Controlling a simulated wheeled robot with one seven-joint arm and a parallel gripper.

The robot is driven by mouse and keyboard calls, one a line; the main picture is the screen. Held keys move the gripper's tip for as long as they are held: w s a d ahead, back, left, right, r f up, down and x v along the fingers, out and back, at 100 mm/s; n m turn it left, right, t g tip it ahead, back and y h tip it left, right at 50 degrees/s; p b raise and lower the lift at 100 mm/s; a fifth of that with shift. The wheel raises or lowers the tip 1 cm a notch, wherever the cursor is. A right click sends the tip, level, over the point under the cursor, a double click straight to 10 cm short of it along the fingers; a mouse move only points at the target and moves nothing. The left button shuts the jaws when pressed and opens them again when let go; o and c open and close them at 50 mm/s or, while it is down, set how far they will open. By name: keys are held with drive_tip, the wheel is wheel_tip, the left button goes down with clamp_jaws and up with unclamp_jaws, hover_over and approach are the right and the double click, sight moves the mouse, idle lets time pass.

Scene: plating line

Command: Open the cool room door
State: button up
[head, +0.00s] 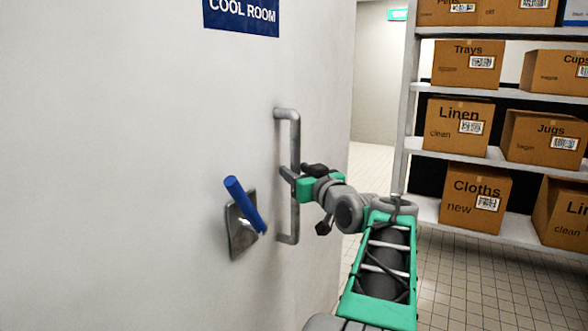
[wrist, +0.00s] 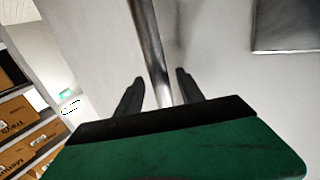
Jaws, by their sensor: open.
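The cool room door (head: 130,150) is a pale, flat panel filling the left of the head view. A grey vertical pull handle (head: 294,130) stands off it near its right edge. Left of the handle, a blue lever (head: 244,203) slants on a metal plate (head: 241,238). My gripper (head: 289,177) is at the pull handle's middle. In the wrist view the handle bar (wrist: 150,45) runs between the two dark fingers of my gripper (wrist: 159,76), with a gap on each side. The fingers are open. I cannot tell whether the door is ajar.
A blue COOL ROOM sign (head: 241,16) is on the door above. At right, a white shelf rack (head: 480,151) holds several labelled cardboard boxes, including Linen (head: 456,125) and Cloths (head: 474,197). Tiled floor (head: 455,275) lies clear in front of the rack.

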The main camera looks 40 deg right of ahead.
drive_tip(key=shift+w, duration=0.4)
drive_tip(key=shift+c, duration=0.3)
clamp_jaws()
idle(0.9)
